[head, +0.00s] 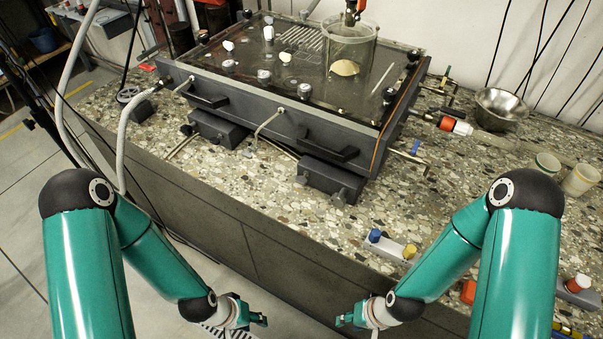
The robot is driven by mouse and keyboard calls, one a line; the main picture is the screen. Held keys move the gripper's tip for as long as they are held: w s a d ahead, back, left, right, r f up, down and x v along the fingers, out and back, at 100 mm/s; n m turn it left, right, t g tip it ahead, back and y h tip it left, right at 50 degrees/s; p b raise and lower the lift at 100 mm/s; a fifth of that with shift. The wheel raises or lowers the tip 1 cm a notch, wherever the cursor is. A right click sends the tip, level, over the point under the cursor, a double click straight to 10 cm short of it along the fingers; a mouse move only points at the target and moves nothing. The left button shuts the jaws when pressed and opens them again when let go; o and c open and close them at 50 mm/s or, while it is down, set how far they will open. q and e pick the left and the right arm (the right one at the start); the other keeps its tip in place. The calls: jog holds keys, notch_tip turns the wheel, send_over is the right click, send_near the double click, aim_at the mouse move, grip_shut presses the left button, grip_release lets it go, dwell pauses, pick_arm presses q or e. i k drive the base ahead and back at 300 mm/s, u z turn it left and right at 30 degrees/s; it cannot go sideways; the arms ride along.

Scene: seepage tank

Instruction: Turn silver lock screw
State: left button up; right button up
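The seepage tank (300,75) is a dark, shallow box with a glossy top on the stone-patterned counter. Several small silver and white knobs stand on its top, among them a silver knob (264,74) near the front and another silver knob (305,90) to its right. I cannot tell which of these, if any, is the silver lock screw. My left gripper (262,320) and my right gripper (343,320) are low in front of the counter, far from the tank and apart from each other. Both are small and seen edge-on, so their opening is unclear. I see nothing held.
A clear cylinder (352,47) stands on the tank. A metal bowl (500,108) and two cups (581,179) stand at the right. A grey block with a blue and a yellow knob (410,251) lies near the front edge. Grey hoses (122,140) run at the left.

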aim_at(300, 180)
jog(key=u, duration=0.55)
jog(key=k, duration=0.9)
jog(key=z, duration=0.4)
jog(key=i, duration=0.5)
jog(key=u, duration=0.05)
